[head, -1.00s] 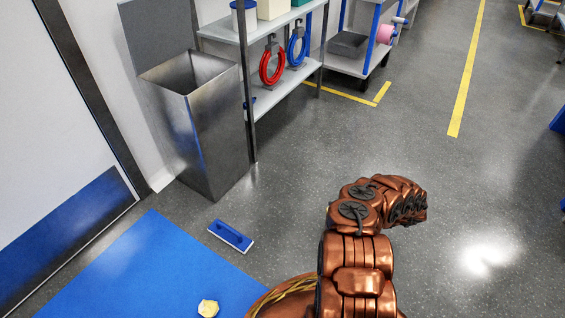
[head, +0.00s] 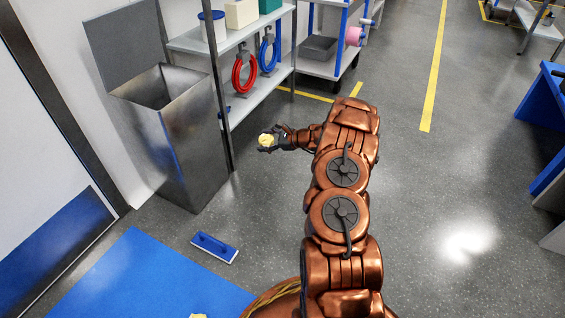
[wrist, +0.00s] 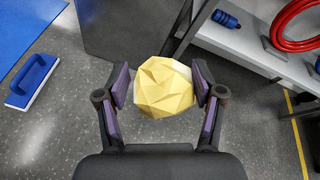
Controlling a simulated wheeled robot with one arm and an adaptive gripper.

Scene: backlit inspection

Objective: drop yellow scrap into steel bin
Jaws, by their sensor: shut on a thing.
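The yellow scrap (head: 266,140) is a crumpled, faceted pale-yellow lump. My gripper (head: 270,143) is shut on it and holds it above the floor, to the right of the steel bin. In the wrist view the scrap (wrist: 163,88) sits between the two fingers. The steel bin (head: 183,145) is a tall, open-topped box by the wall, with a grey panel upright behind its opening. The gripper and scrap are apart from it, beyond its right side. Its bottom inside is hidden. A second yellow lump (head: 198,316) shows at the bottom edge, by the blue mat.
A shelf rack (head: 245,55) with containers and red and blue coils stands right of the bin, close behind my gripper. A blue float-like tool (head: 214,247) lies on the floor beside the blue mat (head: 140,285). Open floor lies to the right.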

